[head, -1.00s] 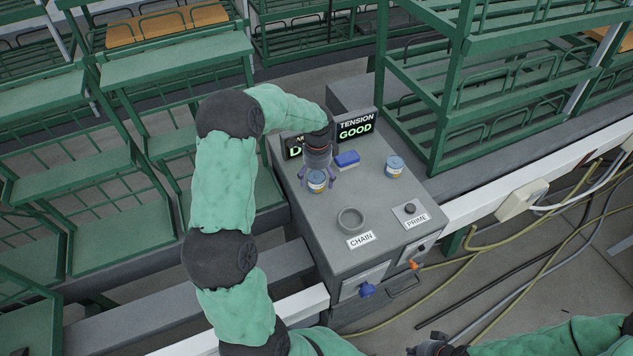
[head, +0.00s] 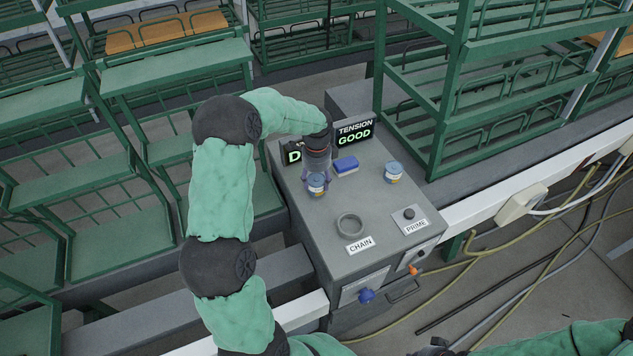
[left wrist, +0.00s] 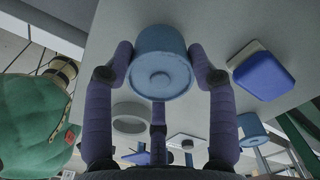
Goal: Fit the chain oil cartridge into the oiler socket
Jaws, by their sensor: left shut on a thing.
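A blue-capped cartridge with a pale label (head: 317,187) is at the left side of the grey cabinet top. My left gripper (head: 317,172) reaches down over it from above and is shut on it. In the left wrist view the blue cap (left wrist: 158,62) sits between the purple fingers. I cannot tell whether its base touches the top. The round grey socket (head: 350,224) labelled CHAIN stands empty nearer the front. A second blue-capped cartridge (head: 394,172) stands at the right. My right gripper (head: 436,347) shows only partly at the bottom edge.
A blue block (head: 345,165) lies just right of the held cartridge. A PRIME button (head: 409,213) is right of the socket. Display signs (head: 354,133) stand at the back, one reading TENSION GOOD. Green racks (head: 440,120) flank the cabinet. The top between cartridge and socket is clear.

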